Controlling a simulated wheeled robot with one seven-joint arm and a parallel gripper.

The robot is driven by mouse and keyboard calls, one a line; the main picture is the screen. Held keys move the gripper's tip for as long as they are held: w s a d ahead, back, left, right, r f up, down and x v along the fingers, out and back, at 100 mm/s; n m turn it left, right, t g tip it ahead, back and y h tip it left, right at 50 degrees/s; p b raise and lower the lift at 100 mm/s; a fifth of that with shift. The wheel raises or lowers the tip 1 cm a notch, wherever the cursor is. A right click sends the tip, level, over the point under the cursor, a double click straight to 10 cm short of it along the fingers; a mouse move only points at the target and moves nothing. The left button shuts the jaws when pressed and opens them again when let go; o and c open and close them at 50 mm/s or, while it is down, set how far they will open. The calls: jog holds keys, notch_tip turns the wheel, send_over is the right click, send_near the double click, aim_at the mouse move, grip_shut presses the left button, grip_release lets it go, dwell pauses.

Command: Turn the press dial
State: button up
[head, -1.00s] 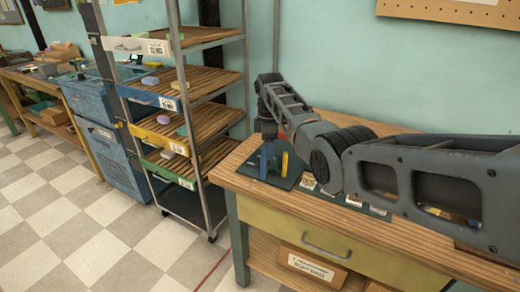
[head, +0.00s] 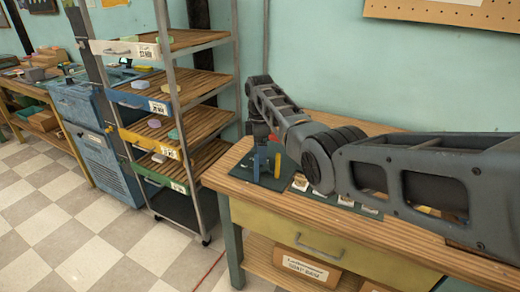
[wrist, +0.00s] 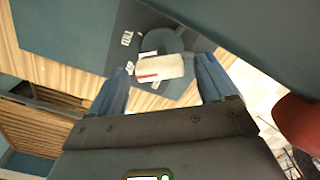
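In the wrist view, the press dial (wrist: 158,69) shows as a pale block-shaped knob with a red mark, on a dark round base. It sits on a dark plate (wrist: 122,58) with small white labels, one reading "FULL". My gripper (wrist: 164,63) is open, with one blue finger left of the knob and one right of it. Small gaps seem to show on both sides; contact cannot be told. In the head view, my gripper (head: 261,170) points down over the dark green plate (head: 243,167) on the wooden bench. The knob cannot be made out there.
A yellow upright part (head: 278,165) stands close beside my gripper. Several pale labelled pieces lie on the bench (head: 222,177) to the right of the plate. A shelf rack (head: 196,92) with soaps stands left of the bench. A red rounded thing (wrist: 300,120) shows in the wrist view.

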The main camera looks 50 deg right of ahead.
jog(key=shift+r, duration=3.9)
jog(key=shift+c, duration=0.5)
